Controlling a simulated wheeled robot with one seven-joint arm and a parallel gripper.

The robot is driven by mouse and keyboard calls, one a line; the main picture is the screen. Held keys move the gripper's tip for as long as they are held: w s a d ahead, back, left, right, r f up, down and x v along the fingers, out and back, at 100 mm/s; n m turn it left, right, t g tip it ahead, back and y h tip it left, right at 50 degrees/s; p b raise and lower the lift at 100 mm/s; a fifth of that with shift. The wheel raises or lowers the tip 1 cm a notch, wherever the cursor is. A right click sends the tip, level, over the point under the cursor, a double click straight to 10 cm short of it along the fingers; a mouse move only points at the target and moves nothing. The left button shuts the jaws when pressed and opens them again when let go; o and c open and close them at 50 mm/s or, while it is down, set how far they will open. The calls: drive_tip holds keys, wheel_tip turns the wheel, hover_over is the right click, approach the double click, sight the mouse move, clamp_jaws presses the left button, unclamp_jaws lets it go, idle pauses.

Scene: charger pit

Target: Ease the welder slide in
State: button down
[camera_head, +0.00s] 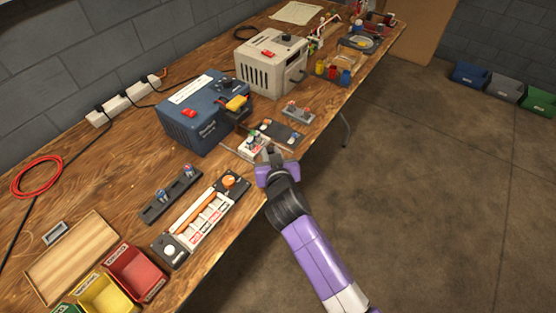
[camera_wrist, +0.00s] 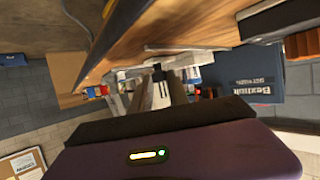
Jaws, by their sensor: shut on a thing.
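The blue welder box (camera_head: 200,110) with a red switch stands on the bench, and its lettered side (camera_wrist: 255,90) shows at the right of the wrist view. A small control panel (camera_head: 252,147) with pale, red-marked labels lies in front of it near the bench edge. My gripper (camera_head: 268,157) reaches over the bench edge to this panel's right end. It is shut on a small part at the panel, most likely the slide. My fingers (camera_wrist: 161,88) hide most of that part, so I cannot tell how far in it sits.
A dark panel (camera_head: 280,133) lies just behind my gripper, and a beige box (camera_head: 271,63) stands farther back. A long panel with an orange bar (camera_head: 203,214) lies at the left front, near red (camera_head: 136,273) and yellow (camera_head: 106,294) bins. The floor (camera_head: 420,200) at right is clear.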

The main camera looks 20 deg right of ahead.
sight(256, 141)
drive_tip(key=shift+w+a+f+b, duration=0.1)
drive_tip(key=shift+w+a+b, duration=0.65)
drive_tip(key=shift+w, duration=0.2)
drive_tip(key=shift+w+a+f+b, duration=0.1)
drive_tip(key=shift+w+a+b, duration=0.5)
drive_tip(key=shift+w+b, duration=0.25)
drive_tip(key=shift+w+a+r, duration=0.15)
drive_tip(key=shift+w, duration=0.05)
drive_tip(key=c, duration=1.3)
unclamp_jaws()
drive_tip(key=shift+w+a, duration=0.1)
drive_tip(key=shift+o, duration=0.2)
drive_tip(key=shift+v, duration=3.95)
